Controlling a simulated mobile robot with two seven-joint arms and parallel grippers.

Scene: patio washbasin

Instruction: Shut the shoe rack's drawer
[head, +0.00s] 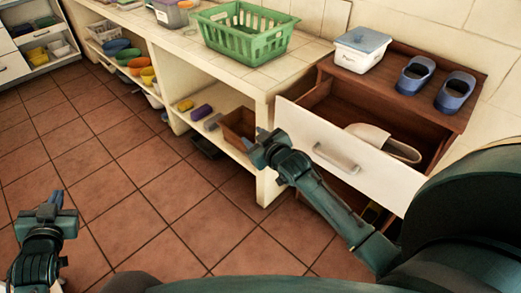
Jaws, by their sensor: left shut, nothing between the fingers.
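The shoe rack (463,118) is brown wood and stands at the right against the tiled wall. Its drawer has a white front (372,172) with a grey bar handle (337,158), and it is pulled out. A beige shoe (385,143) lies in the drawer. My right gripper (262,137) is to the left of the drawer front, apart from the handle; its jaw opening is too small to judge. My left gripper (54,200) is shut and empty, over the floor at the lower left, far from the rack.
Two blue slippers (415,76) and a lidded white box (361,50) stand on the rack. A green basket (246,40) is on the tiled counter, with a brown box (237,126) on the shelf below. The tiled floor (150,195) between my grippers is clear.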

